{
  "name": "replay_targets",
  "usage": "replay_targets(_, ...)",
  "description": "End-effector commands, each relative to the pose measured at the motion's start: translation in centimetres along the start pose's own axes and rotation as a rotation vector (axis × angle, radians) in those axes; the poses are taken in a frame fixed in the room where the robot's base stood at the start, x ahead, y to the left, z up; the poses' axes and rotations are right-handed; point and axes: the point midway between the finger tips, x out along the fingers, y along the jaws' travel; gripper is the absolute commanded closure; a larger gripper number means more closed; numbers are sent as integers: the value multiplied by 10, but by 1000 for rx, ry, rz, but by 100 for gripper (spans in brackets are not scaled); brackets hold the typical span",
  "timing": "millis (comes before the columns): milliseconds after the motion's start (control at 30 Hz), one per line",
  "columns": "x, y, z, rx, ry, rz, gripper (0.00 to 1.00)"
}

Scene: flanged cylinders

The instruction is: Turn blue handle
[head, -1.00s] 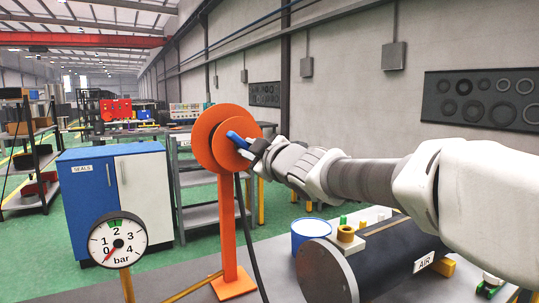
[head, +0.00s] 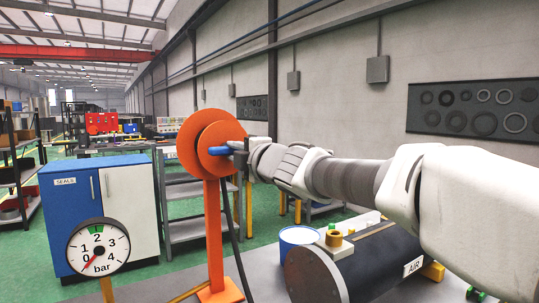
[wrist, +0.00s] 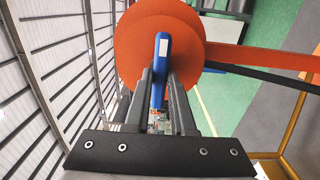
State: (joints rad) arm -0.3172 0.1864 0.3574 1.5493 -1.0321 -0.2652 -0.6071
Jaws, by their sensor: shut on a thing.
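The blue handle (head: 221,150) sits on the face of an orange round disc (head: 188,152) on an orange post (head: 213,235). In the head view the handle lies about level. My gripper (head: 238,149) reaches in from the right and is shut on the handle. In the wrist view the handle (wrist: 161,58) stands upright between the two dark fingers of my gripper (wrist: 162,76), against the orange disc (wrist: 185,35). The fingers hide part of the handle.
A round gauge (head: 98,247) stands at the front left, its red needle near 0. A dark cylinder marked AIR (head: 375,262) and a blue can (head: 298,240) are on the bench below my arm. A black hose (head: 232,232) hangs beside the post. A blue and white cabinet (head: 80,215) stands behind.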

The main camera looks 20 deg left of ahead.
Motion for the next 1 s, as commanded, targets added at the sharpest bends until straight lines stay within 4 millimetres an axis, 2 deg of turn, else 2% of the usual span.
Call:
replay_targets(567,0,0,0,-32,-1,-1,100)
replay_targets(600,0,0,0,-32,-1,-1,72)
replay_targets(733,0,0,0,-31,-1,-1,49)
replay_targets(1000,0,0,0,-30,0,0,48)
